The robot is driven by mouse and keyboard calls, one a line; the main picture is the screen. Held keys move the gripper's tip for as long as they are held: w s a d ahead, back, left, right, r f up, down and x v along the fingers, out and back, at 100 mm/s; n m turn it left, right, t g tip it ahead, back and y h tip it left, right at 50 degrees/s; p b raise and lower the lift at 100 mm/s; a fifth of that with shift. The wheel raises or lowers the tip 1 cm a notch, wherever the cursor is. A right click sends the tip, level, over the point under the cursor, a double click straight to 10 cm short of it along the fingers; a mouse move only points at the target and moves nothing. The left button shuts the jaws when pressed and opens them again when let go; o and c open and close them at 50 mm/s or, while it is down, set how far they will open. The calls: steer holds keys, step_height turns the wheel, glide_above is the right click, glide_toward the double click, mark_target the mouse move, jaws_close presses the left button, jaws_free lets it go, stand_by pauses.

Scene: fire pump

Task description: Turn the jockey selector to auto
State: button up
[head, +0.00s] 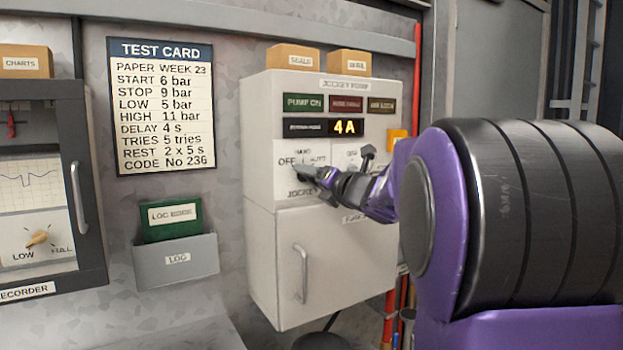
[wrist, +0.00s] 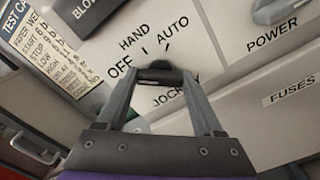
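The jockey selector (wrist: 160,75) is a dark knob on a pale panel marked OFF, HAND and AUTO, with JOCKEY lettered below. In the wrist view the two grey fingers of my gripper (wrist: 161,70) stand on either side of the knob and appear to touch it, closed in on it. In the head view my gripper (head: 313,173) reaches the lower left of the white jockey pump cabinet (head: 259,130) from the right. It hides most of the selector there. I cannot tell clearly which mark the knob points to.
The power knob (head: 367,156) is just right of the selector, near my wrist. Above are a lit display reading 4A (head: 344,127) and indicator plates. A cabinet door with a handle (head: 300,273) is below. A test card (head: 162,107) and log holder (head: 176,262) are on the left wall.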

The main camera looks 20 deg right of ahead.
steer(key=c, duration=0.7)
steer(key=shift+m, duration=0.3)
steer(key=shift+r+m+p, duration=0.1)
steer(key=shift+m+p, duration=4.75)
steer(key=shift+m, duration=4.65)
